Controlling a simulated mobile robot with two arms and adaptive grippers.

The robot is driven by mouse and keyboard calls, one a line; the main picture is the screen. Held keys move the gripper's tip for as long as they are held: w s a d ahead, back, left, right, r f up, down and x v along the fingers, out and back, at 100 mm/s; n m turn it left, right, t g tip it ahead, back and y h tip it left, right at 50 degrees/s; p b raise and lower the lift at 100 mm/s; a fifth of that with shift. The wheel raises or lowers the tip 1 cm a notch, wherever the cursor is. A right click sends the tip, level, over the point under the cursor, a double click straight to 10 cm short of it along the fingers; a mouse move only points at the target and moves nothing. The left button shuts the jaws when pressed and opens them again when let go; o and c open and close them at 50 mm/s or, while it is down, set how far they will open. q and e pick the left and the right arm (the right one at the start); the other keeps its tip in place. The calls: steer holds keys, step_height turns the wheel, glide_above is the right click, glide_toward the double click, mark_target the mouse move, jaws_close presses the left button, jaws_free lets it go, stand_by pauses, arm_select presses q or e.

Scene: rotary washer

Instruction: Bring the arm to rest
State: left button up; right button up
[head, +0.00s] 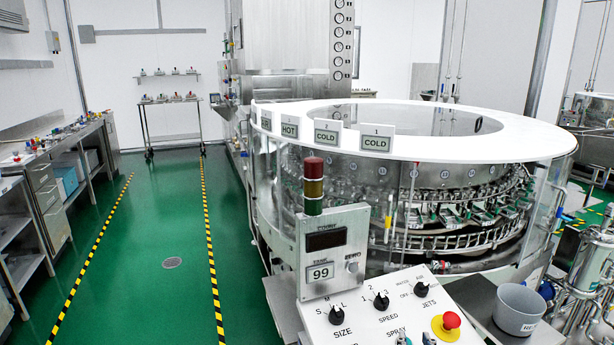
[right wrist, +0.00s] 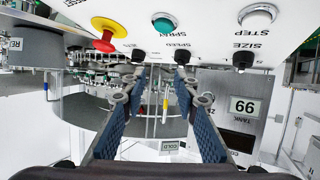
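My right gripper (right wrist: 158,82) shows in the right wrist view, its two blue-padded fingers apart with nothing between them. Its fingertips point toward the white control panel (right wrist: 205,30), which appears upside down there. From this view I cannot tell whether they touch it. In the head view the panel (head: 361,318) is at the bottom, with black SIZE (head: 336,315), SPEED (head: 381,300) and JETS (head: 420,290) knobs and a red stop button (head: 451,320). A teal SPRAY button (right wrist: 164,23) and a pale STEP button (right wrist: 257,16) show in the wrist view. My left gripper is in neither view.
The round washer (head: 420,150) with its white top ring stands behind the panel. A display box (head: 333,250) reads 99, with a signal light (head: 313,185) beside it. A grey bucket (head: 519,308) stands at the right. Green floor (head: 165,230) is clear at the left.

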steer(key=s+a+f+n+g+y, duration=0.1)
steer(key=s+f+g, duration=0.3)
steer(key=s, duration=0.6)
steer(key=s+a+f+n+g+y, duration=0.1)
steer(key=s+f+g, duration=0.2)
steer(key=s+f, duration=0.6)
steer(key=s+f+n+g, duration=0.1)
steer(key=s+f+g, duration=0.2)
steer(key=s, duration=0.9)
step_height(320, 180, down, 27)
steer(key=s+g, duration=0.1)
steer(key=s, duration=0.1)
steer(key=s+d+f+g, duration=0.1)
steer(key=s+d+f, duration=0.1)
steer(key=s+f, duration=1.3)
steer(key=shift+s+d+f+n+g, duration=0.2)
steer(key=shift+s+d+n+g, duration=0.15)
steer(key=shift+s, duration=0.5)
